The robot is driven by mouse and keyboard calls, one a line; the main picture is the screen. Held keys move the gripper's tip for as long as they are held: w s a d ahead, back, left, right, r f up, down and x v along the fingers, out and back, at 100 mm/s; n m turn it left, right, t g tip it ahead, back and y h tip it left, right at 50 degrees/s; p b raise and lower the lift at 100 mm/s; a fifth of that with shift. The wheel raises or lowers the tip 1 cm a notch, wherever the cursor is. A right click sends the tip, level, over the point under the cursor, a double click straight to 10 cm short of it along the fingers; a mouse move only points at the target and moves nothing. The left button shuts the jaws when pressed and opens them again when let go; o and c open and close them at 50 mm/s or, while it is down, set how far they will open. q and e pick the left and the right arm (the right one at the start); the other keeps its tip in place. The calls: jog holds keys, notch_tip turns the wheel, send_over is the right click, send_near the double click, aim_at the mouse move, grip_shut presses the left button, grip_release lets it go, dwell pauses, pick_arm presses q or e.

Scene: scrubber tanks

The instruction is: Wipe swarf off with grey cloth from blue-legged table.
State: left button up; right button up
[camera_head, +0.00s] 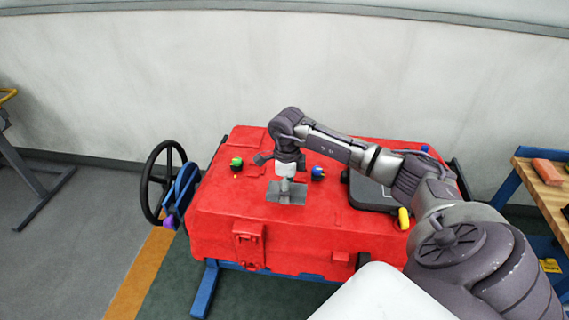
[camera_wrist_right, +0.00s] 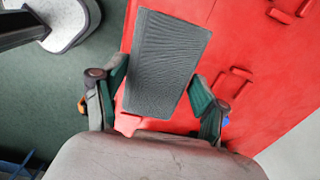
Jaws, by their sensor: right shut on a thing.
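My right arm reaches in from the right over the red tank body. Its gripper (camera_head: 285,178) points down and is shut on the grey cloth (camera_head: 291,194), which is at the red top. In the right wrist view the cloth (camera_wrist_right: 165,65) is a flat, ribbed grey rectangle between the green-padded fingers of the gripper (camera_wrist_right: 158,80). I cannot tell whether the cloth touches the red surface. A wood-topped table (camera_head: 556,200) with blue legs is at the right edge, partly cut off. I cannot make out any swarf. My left gripper is not in view.
The red tank (camera_head: 215,225) stands on blue supports. On it are a green knob (camera_head: 237,162), a blue knob (camera_head: 317,172), a dark flat case (camera_head: 370,196) and a yellow piece (camera_head: 404,218). A black handwheel (camera_head: 146,185) projects at left. An orange block (camera_head: 548,171) lies on the wooden top.

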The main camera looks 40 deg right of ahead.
notch_tip(320, 180, up, 2)
jog(key=shift+s+d+p, duration=0.1)
jog(key=shift+d+p, duration=0.05)
jog(key=shift+p, duration=0.25)
jog(key=shift+r, duration=0.55)
